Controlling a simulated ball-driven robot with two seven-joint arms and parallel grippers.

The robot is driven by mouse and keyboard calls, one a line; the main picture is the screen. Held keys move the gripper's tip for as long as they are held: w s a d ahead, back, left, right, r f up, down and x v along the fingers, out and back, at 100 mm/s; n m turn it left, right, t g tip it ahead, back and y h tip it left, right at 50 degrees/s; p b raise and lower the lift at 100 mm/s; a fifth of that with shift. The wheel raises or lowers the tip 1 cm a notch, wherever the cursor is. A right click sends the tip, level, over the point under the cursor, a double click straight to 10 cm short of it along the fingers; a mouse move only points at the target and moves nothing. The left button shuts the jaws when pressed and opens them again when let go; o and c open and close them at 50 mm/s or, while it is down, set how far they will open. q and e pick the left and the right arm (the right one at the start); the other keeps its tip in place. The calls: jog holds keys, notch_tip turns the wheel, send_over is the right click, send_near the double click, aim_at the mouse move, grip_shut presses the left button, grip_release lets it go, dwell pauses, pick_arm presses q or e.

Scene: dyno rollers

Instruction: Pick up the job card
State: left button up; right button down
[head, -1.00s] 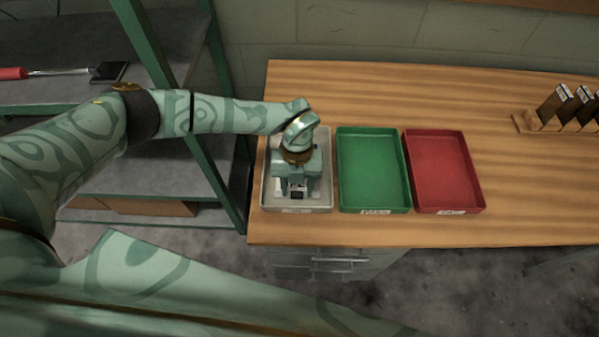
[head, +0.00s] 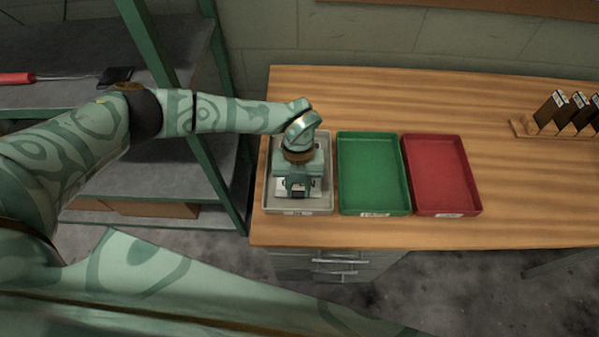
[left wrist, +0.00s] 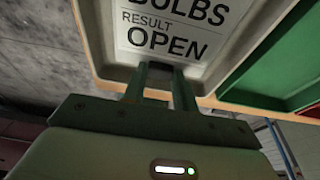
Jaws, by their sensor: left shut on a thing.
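The job card (left wrist: 170,30) is white with black print; the left wrist view shows the words "BULBS", "RESULT" and "OPEN". It is in the grey tray at the left end of the bench, and its white face (head: 314,188) shows beside my gripper in the head view. My left gripper (left wrist: 160,78) is shut on the dark piece at the card's near edge. In the head view my left gripper (head: 299,192) points down over the tray and hides much of the card. I cannot tell whether the card is clear of the tray floor. My right gripper is out of view.
The grey tray (head: 294,211) stands beside an empty green tray (head: 374,175) and an empty red tray (head: 440,175). A wooden rack (head: 540,131) with dark upright pieces is at the right. A green-framed shelf (head: 222,165) stands close on the left. Bare bench lies right of the trays.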

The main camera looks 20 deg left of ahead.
pick_arm(q)
jog(key=shift+s+d+p+v, duration=0.1)
jog(key=shift+s+p+v, duration=0.1)
jog(key=shift+p+v, duration=0.7)
jog(key=shift+s+d+p+v, duration=0.1)
jog(key=shift+s+p+v, duration=0.15)
jog(key=shift+p+v, duration=0.6)
jog(key=shift+s+p+v, duration=0.2)
jog(key=shift+p+v, duration=0.4)
jog(key=shift+v, duration=0.55)
jog(key=shift+r, duration=0.2)
jog(key=shift+f, duration=0.1)
